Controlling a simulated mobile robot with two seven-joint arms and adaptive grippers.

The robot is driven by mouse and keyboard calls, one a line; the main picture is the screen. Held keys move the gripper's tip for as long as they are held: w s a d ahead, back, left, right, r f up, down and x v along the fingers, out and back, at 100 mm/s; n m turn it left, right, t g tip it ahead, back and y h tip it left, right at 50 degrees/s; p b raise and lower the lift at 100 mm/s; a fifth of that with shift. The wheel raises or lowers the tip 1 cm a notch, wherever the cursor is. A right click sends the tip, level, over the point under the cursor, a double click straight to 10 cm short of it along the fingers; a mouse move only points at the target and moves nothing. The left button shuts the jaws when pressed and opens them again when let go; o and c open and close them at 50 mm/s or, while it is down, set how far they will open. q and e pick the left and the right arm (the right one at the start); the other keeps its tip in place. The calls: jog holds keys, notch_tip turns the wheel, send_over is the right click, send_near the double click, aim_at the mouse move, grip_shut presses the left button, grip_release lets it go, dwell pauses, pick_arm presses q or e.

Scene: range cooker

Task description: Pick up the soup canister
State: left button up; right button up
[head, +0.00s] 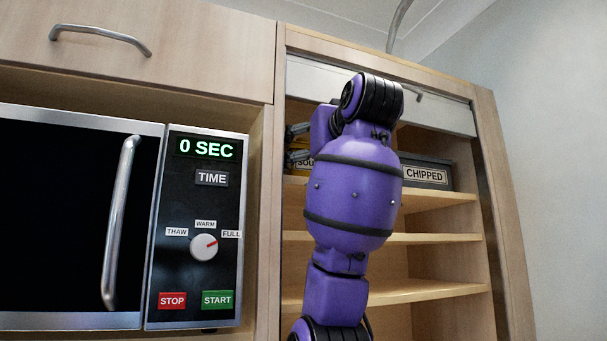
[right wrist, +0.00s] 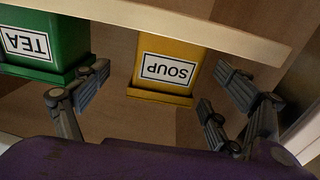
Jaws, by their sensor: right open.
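The soup canister (right wrist: 168,72) is yellow with a white SOUP label. In the right wrist view it appears upside down, upright on its shelf, between the spread fingers of my right gripper (right wrist: 160,88) and ahead of them. I cannot tell how far apart they are in depth. In the head view only a bit of the canister (head: 301,171) shows, mostly hidden behind my right arm. My right gripper (head: 298,144) is open and empty at the cabinet's upper shelf. My left gripper is out of view.
A green TEA canister (right wrist: 38,42) stands beside the soup canister. A dark CHIPPED box (head: 428,176) sits on the same upper shelf to the right. The lower shelves (head: 440,238) look empty where visible. A microwave (head: 207,277) is at the left.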

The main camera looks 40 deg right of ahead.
jog(key=shift+a+x, duration=0.2)
jog(key=shift+x, duration=0.85)
jog(key=x, duration=0.4)
jog(key=shift+w, duration=0.35)
jog(key=shift+s, duration=0.1)
jog(key=shift+s+r, duration=0.1)
jog(key=shift+c, duration=1.4)
jog(key=c, duration=1.3)
jog(key=shift+c, duration=0.3)
